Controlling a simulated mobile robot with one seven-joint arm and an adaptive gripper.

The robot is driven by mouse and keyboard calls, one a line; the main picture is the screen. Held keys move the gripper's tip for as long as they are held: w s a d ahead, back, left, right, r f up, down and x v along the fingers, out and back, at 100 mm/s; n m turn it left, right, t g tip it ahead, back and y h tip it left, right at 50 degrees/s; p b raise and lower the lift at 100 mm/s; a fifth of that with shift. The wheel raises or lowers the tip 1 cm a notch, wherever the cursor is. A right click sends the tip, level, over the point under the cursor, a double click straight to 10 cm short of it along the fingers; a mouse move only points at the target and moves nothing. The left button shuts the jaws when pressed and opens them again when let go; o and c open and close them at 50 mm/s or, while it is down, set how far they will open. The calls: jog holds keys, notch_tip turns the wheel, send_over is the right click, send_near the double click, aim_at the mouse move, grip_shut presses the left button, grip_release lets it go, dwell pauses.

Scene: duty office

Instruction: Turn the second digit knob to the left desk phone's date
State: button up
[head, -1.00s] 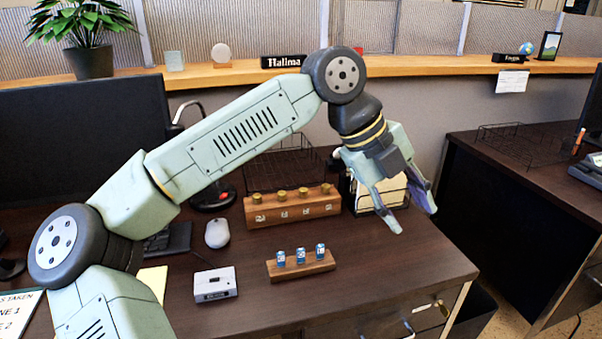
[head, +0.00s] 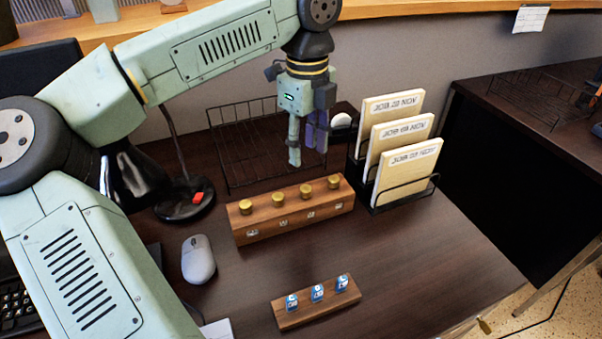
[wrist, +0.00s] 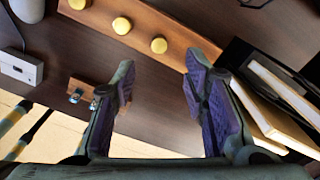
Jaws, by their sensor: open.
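A wooden block (head: 262,232) on the desk bears a row of several brass knobs, with small digit windows on its front too small to read. The second knob from the left (head: 278,199) stands beside the leftmost one. My gripper (head: 308,157) is open and empty, pointing down. In the head view it appears above and behind the block, apart from the knobs. In the wrist view the open jaws (wrist: 161,78) are below three visible knobs, the middle one (wrist: 121,26) among them; I cannot tell which is the second. The left desk phone and its date are not in view.
A smaller wooden block (head: 318,310) with three blue-and-white pieces lies in front. A file holder (head: 405,193) stands right of the knob block, a wire tray (head: 232,150) behind. A mouse (head: 198,260) and a lamp base (head: 184,207) are left. Desk right of the blocks is clear.

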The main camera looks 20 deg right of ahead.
aim_at(306, 188)
notch_tip(306, 188, down, 10)
jog(key=shift+s+r+p, duration=0.1)
jog(key=shift+p, duration=0.6)
jog(key=shift+c, duration=0.5)
grip_shut()
